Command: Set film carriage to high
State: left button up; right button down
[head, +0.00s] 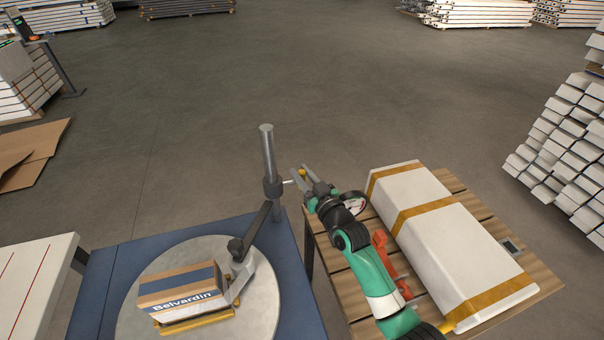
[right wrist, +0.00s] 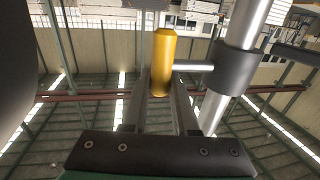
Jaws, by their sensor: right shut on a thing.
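A grey post (head: 267,150) stands at the back right corner of a blue base. The film carriage looks like a dark collar (head: 272,187) around this post, below its top. A thin pale rod joins the collar to a yellow handle (head: 302,172). My right gripper (head: 306,176) is shut on the yellow handle, right of the post. In the right wrist view, the yellow handle (right wrist: 163,60) stands between the two fingers, and its rod runs right to the collar (right wrist: 232,72) on the post. My left gripper is not in view.
A round turntable (head: 262,310) on the blue base (head: 290,270) carries a Belvardin box (head: 180,287). A dark angled arm (head: 255,232) stands beside it. A long white wrapped package (head: 440,235) lies on a slatted wooden table (head: 540,280) at right. Floor behind the post is clear.

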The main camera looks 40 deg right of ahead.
notch_tip(320, 180, up, 8)
jog(key=p, duration=0.6)
jog(key=shift+r, duration=0.1)
jog(key=c, duration=0.7)
grip_release()
jog(key=shift+f, duration=0.3)
jog(key=shift+s, duration=0.15)
